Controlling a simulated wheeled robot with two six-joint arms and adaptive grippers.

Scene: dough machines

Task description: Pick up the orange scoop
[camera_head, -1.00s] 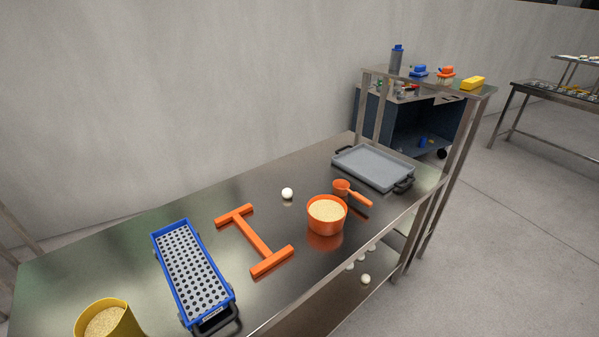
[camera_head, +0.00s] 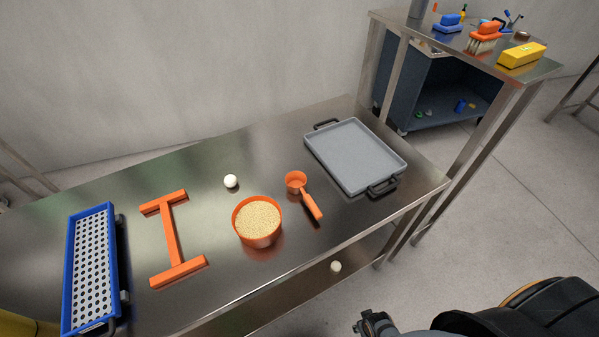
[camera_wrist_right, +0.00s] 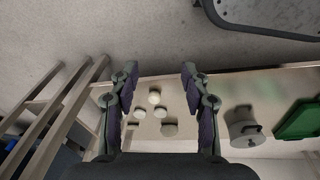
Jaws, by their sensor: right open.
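The orange scoop (camera_head: 304,194) lies on the metal table in the head view, its round cup toward the back and its handle pointing to the front right. It lies between an orange bowl (camera_head: 256,238) of pale grains and a grey tray (camera_head: 354,157), apart from both. My right gripper (camera_wrist_right: 159,70) is open and empty in the right wrist view, and the scoop does not show there. Part of my right arm shows at the bottom right of the head view, well apart from the scoop. My left gripper is not in view.
An orange I-shaped frame (camera_head: 174,238), a white ball (camera_head: 231,181) and a blue perforated tray (camera_head: 92,262) are on the table (camera_head: 200,302). A metal shelf stand rises at the right. The wrist view shows several pale round pieces, a grey pot (camera_wrist_right: 244,130) and a green container (camera_wrist_right: 300,120).

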